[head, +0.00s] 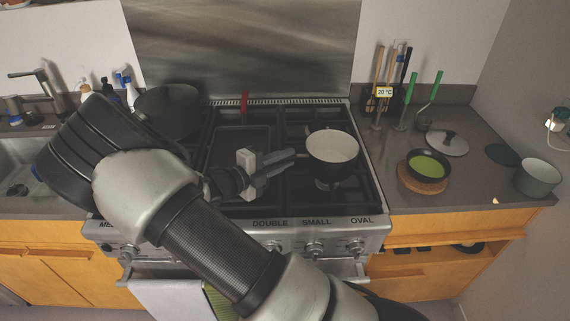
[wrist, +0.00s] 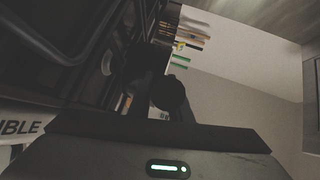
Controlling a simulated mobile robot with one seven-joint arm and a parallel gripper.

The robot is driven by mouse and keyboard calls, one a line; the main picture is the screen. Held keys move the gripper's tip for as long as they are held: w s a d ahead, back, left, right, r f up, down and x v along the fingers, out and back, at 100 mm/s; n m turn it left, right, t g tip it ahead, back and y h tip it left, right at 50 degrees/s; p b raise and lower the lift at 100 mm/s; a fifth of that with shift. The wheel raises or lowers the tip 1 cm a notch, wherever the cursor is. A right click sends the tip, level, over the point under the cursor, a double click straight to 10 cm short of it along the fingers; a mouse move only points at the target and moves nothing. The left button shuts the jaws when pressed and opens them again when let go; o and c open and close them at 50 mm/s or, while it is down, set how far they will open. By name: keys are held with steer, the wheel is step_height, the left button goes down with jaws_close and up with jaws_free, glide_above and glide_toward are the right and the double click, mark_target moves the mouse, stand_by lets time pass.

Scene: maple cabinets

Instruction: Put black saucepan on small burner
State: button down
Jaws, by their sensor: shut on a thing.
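A saucepan (head: 332,147) with a pale inside and dark rim is over the right part of the stove (head: 275,208) in the head view. Its dark handle (head: 283,156) points left toward my gripper (head: 266,167). My gripper is shut on the handle. The pan looks roughly level and a little above the grates; whether it touches them is hard to tell. A burner (head: 328,184) shows partly below the pan's front edge. The label SMALL (head: 317,222) is on the front panel. In the wrist view a dark round shape is seen, too dim to identify.
A dark rectangular pan (head: 240,143) with a red handle (head: 244,101) lies on the middle grates. A large black pan (head: 168,108) is at the back left. The right counter holds a green-filled pan (head: 428,165), a lid (head: 447,143), utensils and a green pot (head: 537,178).

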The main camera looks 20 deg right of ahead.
steer(key=shift+f, duration=0.8)
steer(key=shift+f, duration=0.25)
steer(key=c, duration=1.6)
jaws_free()
steer(key=shift+c, duration=0.2)
